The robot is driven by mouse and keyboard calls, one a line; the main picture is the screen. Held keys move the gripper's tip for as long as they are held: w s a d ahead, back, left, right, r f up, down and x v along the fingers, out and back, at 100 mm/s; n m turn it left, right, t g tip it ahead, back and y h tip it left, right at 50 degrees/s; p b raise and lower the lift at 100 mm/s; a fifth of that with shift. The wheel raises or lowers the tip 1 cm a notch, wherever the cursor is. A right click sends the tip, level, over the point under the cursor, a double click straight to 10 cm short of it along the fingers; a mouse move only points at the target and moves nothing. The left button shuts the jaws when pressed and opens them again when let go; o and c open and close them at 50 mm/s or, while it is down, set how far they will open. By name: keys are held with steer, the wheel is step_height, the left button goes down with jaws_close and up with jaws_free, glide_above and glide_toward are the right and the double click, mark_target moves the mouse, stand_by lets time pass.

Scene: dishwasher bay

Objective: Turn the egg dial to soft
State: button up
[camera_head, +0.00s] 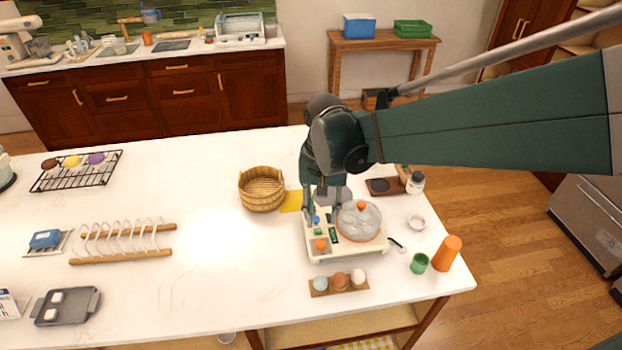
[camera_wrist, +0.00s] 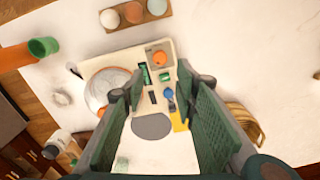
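A cream egg cooker (camera_head: 312,250) stands on the white counter, with a clear round lid (camera_head: 359,220) with an orange knob on its right side. Its left side carries an orange dial (camera_head: 321,244) on a grey square, a green control (camera_head: 318,232) and a blue knob (camera_head: 316,219). The wrist view shows the orange dial (camera_wrist: 158,57), green control (camera_wrist: 164,76) and blue knob (camera_wrist: 168,93). The dial's setting is too small to read. My gripper (camera_head: 318,203) hangs over the cooker's back left. In the wrist view my gripper (camera_wrist: 154,90) is open and empty, its fingers apart.
A wooden egg holder (camera_head: 339,284) with several eggs stands in front of the cooker. A wooden basket (camera_head: 262,190) and yellow cloth (camera_head: 291,201) are to its left. A green cup (camera_head: 419,263) and orange tumbler (camera_head: 446,253) stand right.

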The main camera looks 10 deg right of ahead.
mark_target(321, 242)
step_height(321, 242, down, 4)
steer(key=n+p, duration=0.5)
steer(key=n, duration=0.8)
steer(key=shift+f+p, duration=0.1)
steer(key=shift+p, duration=0.25)
steer(key=shift+f, duration=0.1)
steer(key=shift+f, duration=3.8)
steer(key=shift+c, duration=0.4)
steer(key=c, duration=0.6)
